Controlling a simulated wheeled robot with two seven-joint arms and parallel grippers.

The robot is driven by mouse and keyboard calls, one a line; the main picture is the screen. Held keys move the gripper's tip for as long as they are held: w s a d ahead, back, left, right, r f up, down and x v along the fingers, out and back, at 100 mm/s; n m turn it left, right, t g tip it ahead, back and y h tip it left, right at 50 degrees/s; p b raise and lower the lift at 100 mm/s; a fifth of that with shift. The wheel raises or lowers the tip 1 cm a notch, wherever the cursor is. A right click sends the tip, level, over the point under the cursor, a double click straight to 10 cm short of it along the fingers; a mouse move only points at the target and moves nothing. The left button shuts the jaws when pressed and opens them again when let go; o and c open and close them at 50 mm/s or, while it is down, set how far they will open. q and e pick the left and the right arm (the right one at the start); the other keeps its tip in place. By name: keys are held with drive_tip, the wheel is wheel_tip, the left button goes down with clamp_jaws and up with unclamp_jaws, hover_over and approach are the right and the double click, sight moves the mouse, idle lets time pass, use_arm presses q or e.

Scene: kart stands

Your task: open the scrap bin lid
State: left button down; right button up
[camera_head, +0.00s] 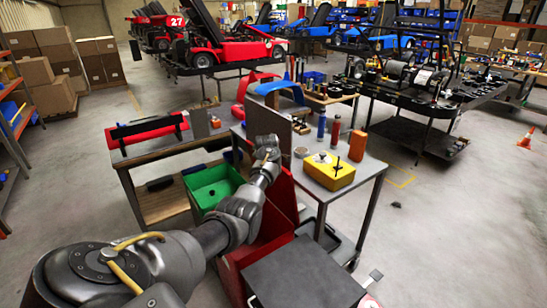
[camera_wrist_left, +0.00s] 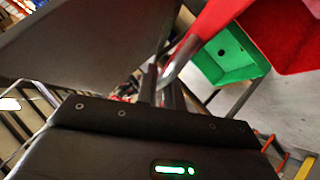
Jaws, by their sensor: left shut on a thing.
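The scrap bin is a red bin (camera_head: 280,207) in the middle of the head view, beside the table. A dark grey panel, which looks like its lid (camera_head: 270,119), stands steeply raised behind my left gripper (camera_head: 268,155). In the left wrist view the lid (camera_wrist_left: 75,42) fills the upper left, and a red part of the bin (camera_wrist_left: 215,15) shows at the top. My left gripper (camera_wrist_left: 168,88) is shut at the lid's edge; the exact grip point is partly hidden. My right gripper is not in view.
A green bin (camera_head: 208,190) stands just left of the red bin. A workbench (camera_head: 140,155) stands at left. Open floor (camera_head: 440,230) lies at right.

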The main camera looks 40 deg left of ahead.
use_arm(q)
drive_tip(key=shift+w, duration=0.35)
drive_tip(key=c, duration=1.5)
unclamp_jaws()
drive_tip(key=shift+d+r, duration=0.1)
drive_tip(key=shift+c, duration=0.2)
